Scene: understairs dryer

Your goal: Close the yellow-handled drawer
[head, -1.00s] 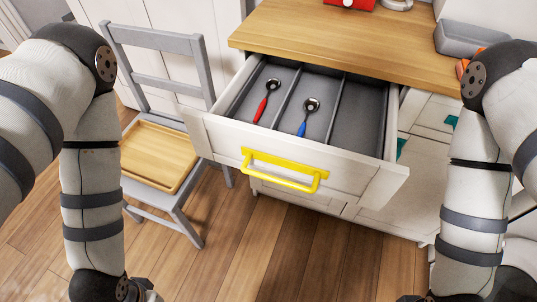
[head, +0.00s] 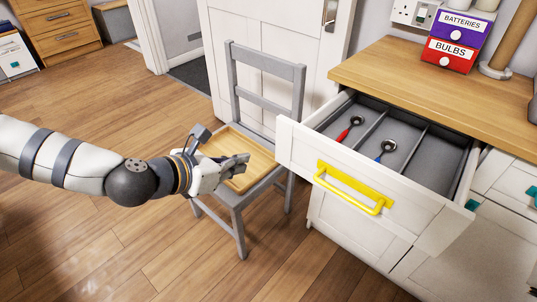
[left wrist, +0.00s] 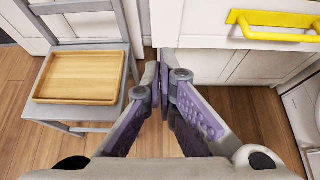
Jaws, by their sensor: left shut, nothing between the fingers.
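The white drawer (head: 345,215) with a yellow handle (head: 350,188) is pulled open. Inside its grey compartments lie a spoon with a red handle (head: 348,130) and one with a blue handle (head: 385,150). My left gripper (head: 243,163) is shut and empty, left of the drawer and apart from it, in front of the grey chair. In the left wrist view its fingers (left wrist: 165,80) meet, and the yellow handle (left wrist: 275,25) shows at the upper right. My right gripper is out of view.
A grey chair (head: 265,100) with a wooden tray (head: 258,158) on its seat stands left of the drawer. The wooden worktop (head: 440,85) above holds a purple batteries box (head: 460,30) and a red bulbs box (head: 449,55). The floor in front is clear.

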